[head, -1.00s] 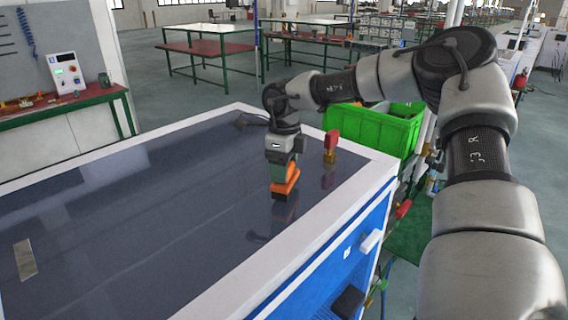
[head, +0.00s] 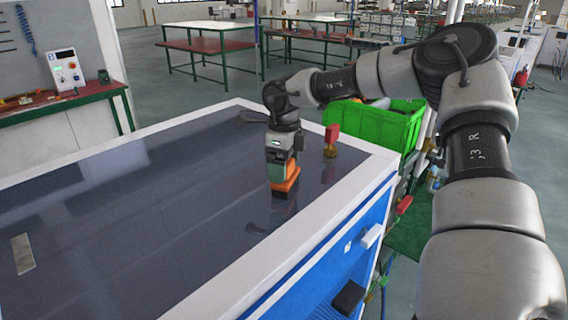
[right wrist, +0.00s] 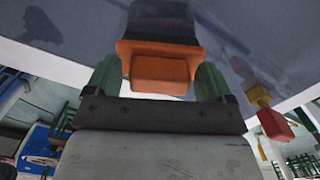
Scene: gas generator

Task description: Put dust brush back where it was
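The dust brush (head: 287,184) has an orange body with a dark lower end. My right gripper (head: 282,172) is shut on it, with the green fingers on both sides of the orange body. The brush is upright over the dark top of the blue-sided table (head: 140,215), towards its right end. I cannot tell whether its dark end touches the surface. In the right wrist view the orange brush (right wrist: 160,65) sits between the fingers (right wrist: 158,80). My left gripper is not in view.
A red and brass fitting (head: 332,140) stands near the table's right edge, beside the gripper. A flat metal plate (head: 23,254) lies at the left. A green crate (head: 375,125) is beyond the right edge. The middle of the tabletop is clear.

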